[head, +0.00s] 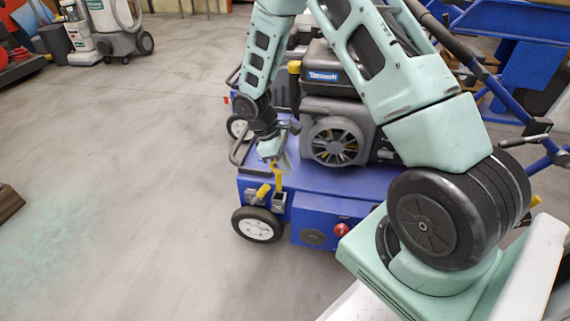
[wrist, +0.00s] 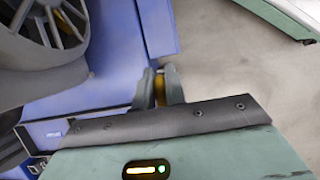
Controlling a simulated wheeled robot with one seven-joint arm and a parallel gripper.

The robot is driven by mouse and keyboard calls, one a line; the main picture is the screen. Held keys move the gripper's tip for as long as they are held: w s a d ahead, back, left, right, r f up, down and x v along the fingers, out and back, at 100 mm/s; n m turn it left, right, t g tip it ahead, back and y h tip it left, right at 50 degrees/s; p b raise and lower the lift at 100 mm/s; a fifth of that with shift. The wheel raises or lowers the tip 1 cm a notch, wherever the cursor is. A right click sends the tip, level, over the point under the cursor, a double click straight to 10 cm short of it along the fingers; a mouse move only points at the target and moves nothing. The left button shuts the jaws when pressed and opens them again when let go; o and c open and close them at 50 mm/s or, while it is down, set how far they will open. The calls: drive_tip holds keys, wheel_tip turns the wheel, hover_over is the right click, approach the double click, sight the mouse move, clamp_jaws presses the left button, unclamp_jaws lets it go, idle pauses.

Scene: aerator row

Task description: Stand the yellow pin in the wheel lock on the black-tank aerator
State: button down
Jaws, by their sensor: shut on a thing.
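The yellow pin (head: 279,181) is held between the two fingers of my gripper (head: 280,163) above the front left corner of the blue-decked aerator (head: 330,184). In the head view the pin hangs roughly upright, its lower end at the small dark bracket of the wheel lock (head: 279,199). I cannot tell whether it is inside the bracket or just above it. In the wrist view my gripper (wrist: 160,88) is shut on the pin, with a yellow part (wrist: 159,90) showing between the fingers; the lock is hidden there. The aerator carries a dark engine and tank (head: 325,82).
Another yellow piece (head: 263,190) sits just left of the lock, above the front wheel (head: 257,225). A curved metal handle (head: 240,143) stands at the deck's left edge. A second machine stands behind. The floor (head: 130,190) to the left is clear.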

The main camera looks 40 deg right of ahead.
drive_tip(key=shift+f+b, duration=0.8)
drive_tip(key=shift+f, duration=0.05)
drive_tip(key=shift+r+p, duration=0.1)
drive_tip(key=shift+p, duration=0.35)
drive_tip(key=shift+f, duration=0.45)
drive_tip(key=shift+f+b, duration=1.3)
drive_tip(key=shift+f, duration=1.15)
drive_tip(key=c, duration=1.4)
unclamp_jaws()
drive_tip(key=shift+o, duration=0.2)
